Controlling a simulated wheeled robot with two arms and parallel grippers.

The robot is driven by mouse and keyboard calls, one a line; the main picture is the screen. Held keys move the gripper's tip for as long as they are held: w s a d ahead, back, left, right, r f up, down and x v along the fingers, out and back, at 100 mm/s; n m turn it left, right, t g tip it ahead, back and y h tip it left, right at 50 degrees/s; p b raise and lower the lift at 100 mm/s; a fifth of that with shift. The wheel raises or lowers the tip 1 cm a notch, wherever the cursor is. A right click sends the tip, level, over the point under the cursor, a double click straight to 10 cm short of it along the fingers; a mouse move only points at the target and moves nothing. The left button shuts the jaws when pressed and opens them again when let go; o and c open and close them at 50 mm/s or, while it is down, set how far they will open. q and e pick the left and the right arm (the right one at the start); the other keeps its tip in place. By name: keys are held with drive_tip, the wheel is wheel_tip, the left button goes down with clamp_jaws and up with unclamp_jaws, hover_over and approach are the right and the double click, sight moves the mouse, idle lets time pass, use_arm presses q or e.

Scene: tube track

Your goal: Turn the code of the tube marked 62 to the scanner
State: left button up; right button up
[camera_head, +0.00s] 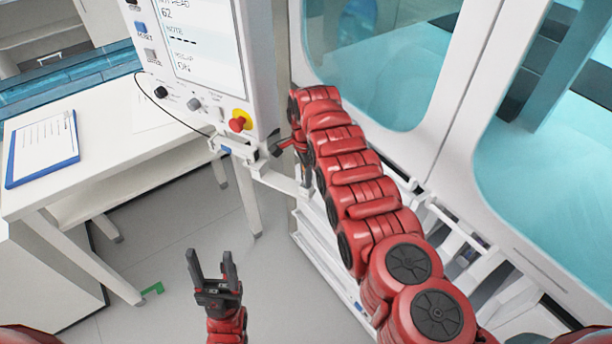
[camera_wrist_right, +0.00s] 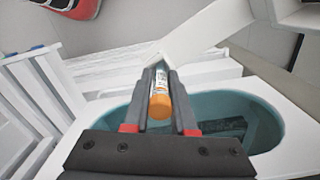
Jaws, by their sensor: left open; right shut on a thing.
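A tube (camera_wrist_right: 160,96) with an orange cap and a pale label shows in the right wrist view. My right gripper (camera_wrist_right: 161,78) is shut on it, with one finger on each side. The cap faces the wrist camera; I cannot read a number or a code on the tube. In the head view my right arm reaches to the white rail beside the screen panel, and the arm hides most of its gripper. My left gripper (camera_head: 213,266) is open and empty above the floor. I cannot make out the scanner for certain.
A screen panel (camera_head: 205,48) showing "62" carries a red button (camera_head: 238,124). A white table (camera_head: 100,150) with a blue clipboard (camera_head: 43,148) stands at the left. A white cabinet with teal windows (camera_head: 385,60) stands behind my right arm.

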clamp_jaws()
drive_tip(key=shift+r, duration=0.25)
drive_tip(key=shift+f+m+b, duration=0.15)
drive_tip(key=shift+m+b, duration=0.35)
drive_tip(key=shift+m, duration=1.2)
